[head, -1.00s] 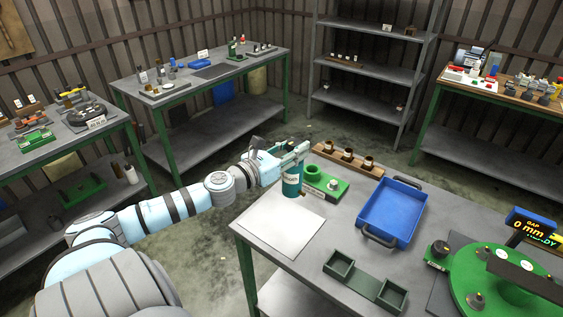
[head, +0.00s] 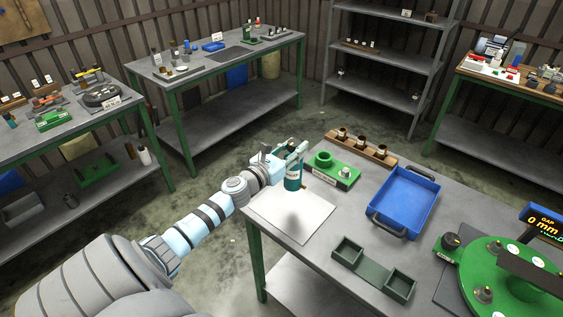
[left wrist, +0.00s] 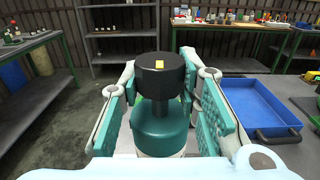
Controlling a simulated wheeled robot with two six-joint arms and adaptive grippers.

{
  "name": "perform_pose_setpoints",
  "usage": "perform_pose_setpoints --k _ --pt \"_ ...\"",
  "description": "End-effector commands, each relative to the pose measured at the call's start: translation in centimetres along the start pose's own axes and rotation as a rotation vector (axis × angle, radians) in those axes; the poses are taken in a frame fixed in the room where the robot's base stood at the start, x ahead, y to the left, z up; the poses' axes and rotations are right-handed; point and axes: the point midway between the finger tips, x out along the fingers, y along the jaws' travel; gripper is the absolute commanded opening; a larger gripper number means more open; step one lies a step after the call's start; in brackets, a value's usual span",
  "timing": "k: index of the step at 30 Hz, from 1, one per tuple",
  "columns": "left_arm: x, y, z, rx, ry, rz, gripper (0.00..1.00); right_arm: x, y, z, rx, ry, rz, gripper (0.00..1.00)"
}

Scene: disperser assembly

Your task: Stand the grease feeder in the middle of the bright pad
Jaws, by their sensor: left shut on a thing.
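The grease feeder (head: 292,181) is a teal bottle with a white lower band; its black cap (left wrist: 160,75) shows in the left wrist view. My left gripper (head: 291,156) is shut on it, with teal finger pads on both sides in the left wrist view, and holds it upright. The bright pad (head: 290,222) is a white square sheet at the near left corner of the table. The feeder appears over the pad's back part, with a soft shadow on the pad in front of it. Its base seems clear of the sheet. My right gripper is out of view.
A green fixture (head: 333,172) stands close right of the feeder, before a wooden rack (head: 362,150) of dark-topped parts. A blue tray (head: 432,188) and a dark green two-pocket holder (head: 371,270) lie further right. A green round machine (head: 470,278) is at far right.

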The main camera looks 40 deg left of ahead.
Motion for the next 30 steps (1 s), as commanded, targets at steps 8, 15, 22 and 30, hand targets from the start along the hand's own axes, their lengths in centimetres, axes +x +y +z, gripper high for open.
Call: perform_pose_setpoints --k 8,15,22,30 --pt "0.3 -0.6 -5.7 -0.001 -0.001 -0.011 0.00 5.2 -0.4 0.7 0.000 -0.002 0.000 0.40" --pt "0.3 -0.5 -8.2 0.001 -0.001 -0.010 0.00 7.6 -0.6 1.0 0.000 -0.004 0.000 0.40" --pt "0.4 -0.6 -10.9 0.001 -0.001 -0.011 0.00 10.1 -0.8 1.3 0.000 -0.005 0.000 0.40" --pt "0.4 -0.6 -10.8 0.001 0.000 -0.011 0.00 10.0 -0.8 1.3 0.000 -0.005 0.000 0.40"
